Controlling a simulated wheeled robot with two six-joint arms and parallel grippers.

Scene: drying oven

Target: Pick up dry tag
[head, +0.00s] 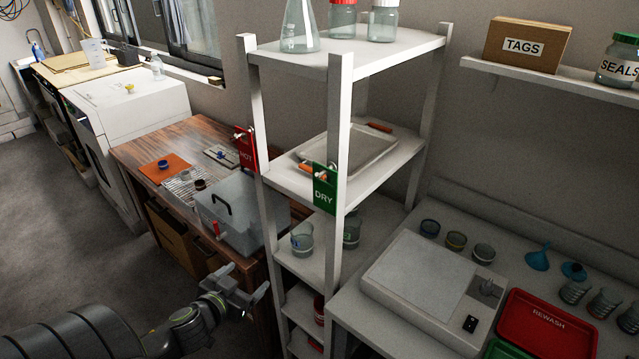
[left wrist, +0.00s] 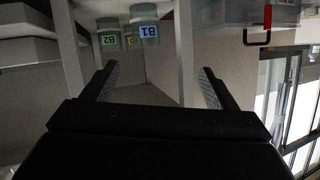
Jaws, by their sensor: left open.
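The green DRY tag (head: 325,190) hangs on the front right post of the white shelf rack, at the height of the middle shelf. A red HOT tag (head: 245,150) hangs on the left post. My left gripper (head: 248,297) is open and empty, low in front of the rack, below and left of the DRY tag and apart from it. In the left wrist view, its open fingers (left wrist: 158,88) face the rack, with nothing between them. The DRY tag does not show in that view. My right gripper is not in view.
The rack (head: 340,110) holds a tray (head: 347,150) on its middle shelf and glass jars lower down. Jars labelled B1 (left wrist: 146,32) and B2 (left wrist: 108,40) show upside down in the left wrist view. A lidded grey box (head: 240,215) stands left of the rack.

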